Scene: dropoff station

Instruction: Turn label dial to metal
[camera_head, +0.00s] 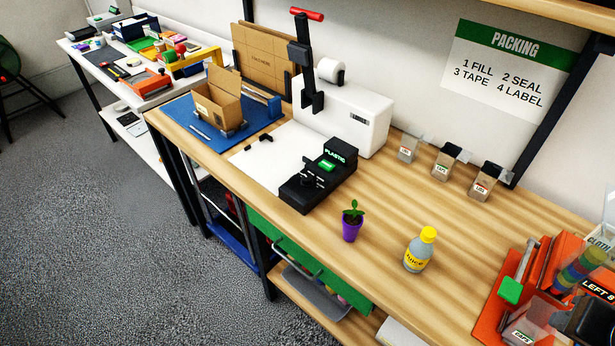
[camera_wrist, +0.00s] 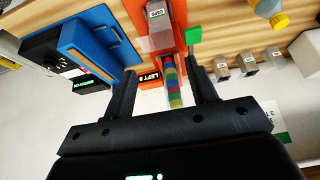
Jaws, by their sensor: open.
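The black label device (camera_head: 317,181) sits on the wooden bench beside a white board. Its small raised screen (camera_head: 340,154) reads PLASTIC, with a green patch below it. Black knob-like parts show on its top, but which one is the dial is too small to tell. The device does not show in the wrist view. My gripper (camera_wrist: 162,75) is open, with its two black fingers apart in the wrist view. It is over the right end of the bench, well away from the label device. Nothing is clearly gripped; a coloured disc stack (camera_wrist: 173,88) shows between the fingers.
A purple plant pot (camera_head: 352,226) and a yellow-capped juice bottle (camera_head: 417,252) stand in front of and right of the device. A white press (camera_head: 345,115) stands behind it. Small bins (camera_head: 444,163) line the wall. An orange tray (camera_head: 489,318) with tools lies at right.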

